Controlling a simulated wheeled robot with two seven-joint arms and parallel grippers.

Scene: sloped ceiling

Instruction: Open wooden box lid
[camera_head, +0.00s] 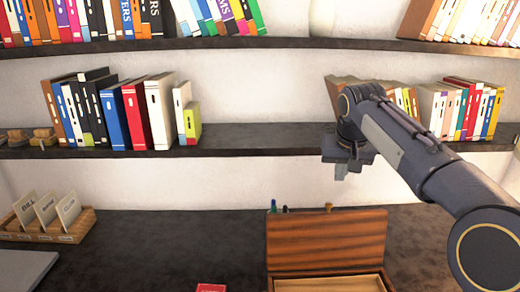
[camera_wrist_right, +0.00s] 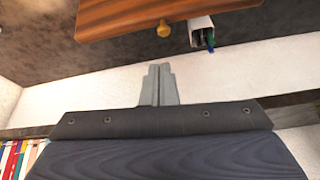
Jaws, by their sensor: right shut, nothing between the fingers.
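The wooden box (camera_head: 327,284) stands on the dark desk at the bottom of the head view. Its striped brown lid (camera_head: 327,240) stands raised at the back, and the pale inside of the box shows. My right gripper (camera_head: 341,172) is shut and empty, above and behind the lid, apart from it. In the right wrist view the shut fingers (camera_wrist_right: 158,86) point toward the lid (camera_wrist_right: 150,14), with a small brass knob (camera_wrist_right: 163,29) at its edge. My left gripper is not in view.
Shelves (camera_head: 250,139) with rows of books run along the wall behind. A wooden card tray (camera_head: 48,234) stands at the left of the desk. A red item (camera_head: 211,288) lies left of the box. A pen holder (camera_wrist_right: 201,29) stands behind the lid. The desk's middle left is clear.

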